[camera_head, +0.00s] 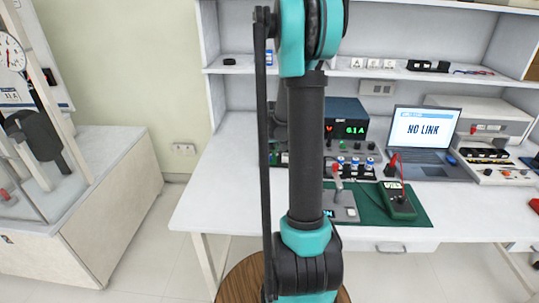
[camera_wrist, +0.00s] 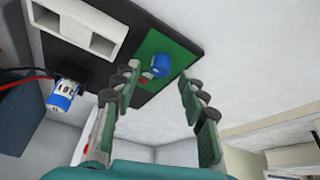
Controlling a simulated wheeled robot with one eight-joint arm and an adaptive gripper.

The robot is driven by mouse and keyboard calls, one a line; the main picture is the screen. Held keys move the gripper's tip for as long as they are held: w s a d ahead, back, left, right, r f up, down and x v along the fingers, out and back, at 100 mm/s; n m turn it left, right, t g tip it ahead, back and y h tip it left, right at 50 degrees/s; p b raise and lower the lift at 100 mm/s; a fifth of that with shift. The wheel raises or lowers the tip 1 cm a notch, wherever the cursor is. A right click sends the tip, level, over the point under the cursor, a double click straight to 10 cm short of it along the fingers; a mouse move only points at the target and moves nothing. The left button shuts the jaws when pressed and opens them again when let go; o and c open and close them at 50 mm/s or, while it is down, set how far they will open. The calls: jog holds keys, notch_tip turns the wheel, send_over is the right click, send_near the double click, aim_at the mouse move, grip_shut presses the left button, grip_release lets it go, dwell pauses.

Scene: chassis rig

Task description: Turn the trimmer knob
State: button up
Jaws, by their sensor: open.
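A small blue knob (camera_wrist: 160,63), which looks like the trimmer knob, sits on a green square (camera_wrist: 158,50) of a black board (camera_wrist: 130,12) in the wrist view. My gripper (camera_wrist: 160,71) is open. Its two green and grey fingers reach toward the board, one on each side of the knob, with space between them and the knob. I cannot tell how far the fingertips are from the board. Nothing is held. In the head view my arm stands in front of the bench, and I cannot make out the knob or the gripper there.
A white block (camera_wrist: 85,30) is on the board, and a blue-and-white cylinder (camera_wrist: 63,95) stands beside it near red and black leads. On the white bench (camera_head: 205,205) are a green mat (camera_head: 420,218), a multimeter (camera_head: 398,200), a laptop (camera_head: 425,130) reading NO LINK, and a meter box (camera_head: 345,112).

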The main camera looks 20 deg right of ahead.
jog(key=v, duration=1)
jog(key=shift+s, duration=0.1)
jog(key=s+a+f, duration=0.2)
jog(key=s+a, duration=0.2)
jog(key=s, duration=0.4)
jog(key=s+a+f, duration=0.3)
jog(key=s+a, duration=0.1)
jog(key=s, duration=0.5)
jog(key=s+a+f, duration=0.3)
jog(key=s+a, duration=0.1)
jog(key=s, duration=0.4)
jog(key=shift+s, duration=0.2)
jog(key=shift+d, duration=0.1)
